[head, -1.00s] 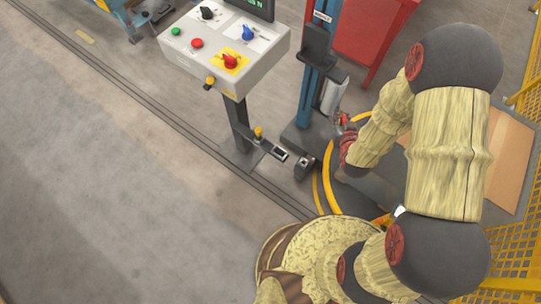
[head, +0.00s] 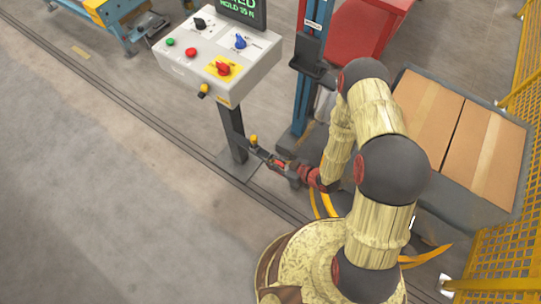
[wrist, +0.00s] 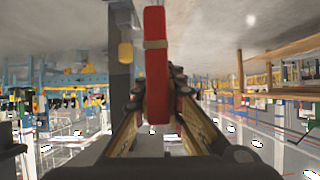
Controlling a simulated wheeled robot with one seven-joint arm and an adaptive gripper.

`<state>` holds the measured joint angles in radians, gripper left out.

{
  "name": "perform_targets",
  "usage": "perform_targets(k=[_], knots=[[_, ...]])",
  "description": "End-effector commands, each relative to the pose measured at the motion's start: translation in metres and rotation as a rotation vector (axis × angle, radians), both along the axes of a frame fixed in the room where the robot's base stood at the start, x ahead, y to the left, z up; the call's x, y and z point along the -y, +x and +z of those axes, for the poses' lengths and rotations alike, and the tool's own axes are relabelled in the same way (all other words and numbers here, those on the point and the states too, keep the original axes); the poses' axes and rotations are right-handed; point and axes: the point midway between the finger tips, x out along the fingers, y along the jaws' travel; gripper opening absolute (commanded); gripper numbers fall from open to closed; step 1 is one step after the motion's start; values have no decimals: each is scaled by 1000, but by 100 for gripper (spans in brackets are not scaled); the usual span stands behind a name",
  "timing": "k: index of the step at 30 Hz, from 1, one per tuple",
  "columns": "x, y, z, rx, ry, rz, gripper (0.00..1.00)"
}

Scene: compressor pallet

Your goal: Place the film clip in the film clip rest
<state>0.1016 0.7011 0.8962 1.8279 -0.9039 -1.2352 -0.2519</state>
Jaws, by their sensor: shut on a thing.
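The film clip (wrist: 157,70) is a red bar with a tan band, upright between my fingers in the wrist view. My gripper (wrist: 157,108) is shut on it. In the head view my gripper (head: 290,167) is low beside the control post, and the red clip (head: 280,163) shows at its tip. The clip is over or at the small dark holder on the post's side bracket (head: 262,153), which I take to be the film clip rest. The clip and gripper mostly hide the holder, so I cannot tell whether they touch.
The control box (head: 218,62) stands on the grey post (head: 233,130), with a yellow knob (head: 253,140) near the bracket. A blue mast (head: 312,70) rises behind my gripper. Cartons (head: 480,150) and yellow mesh fencing (head: 500,260) are at right. The floor at left is clear.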

Motion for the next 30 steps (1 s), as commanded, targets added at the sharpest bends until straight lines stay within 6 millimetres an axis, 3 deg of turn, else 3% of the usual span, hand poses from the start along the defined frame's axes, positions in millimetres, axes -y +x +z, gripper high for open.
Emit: perform_targets(k=[6, 12, 23, 30], knots=[[-5, 51, -26, 2, -1, 0, 0], [-7, 82, -58, 0, 0, -1, 0], [-9, 104, -82, -1, 0, -3, 0], [-9, 108, -116, -2, 0, -3, 0]])
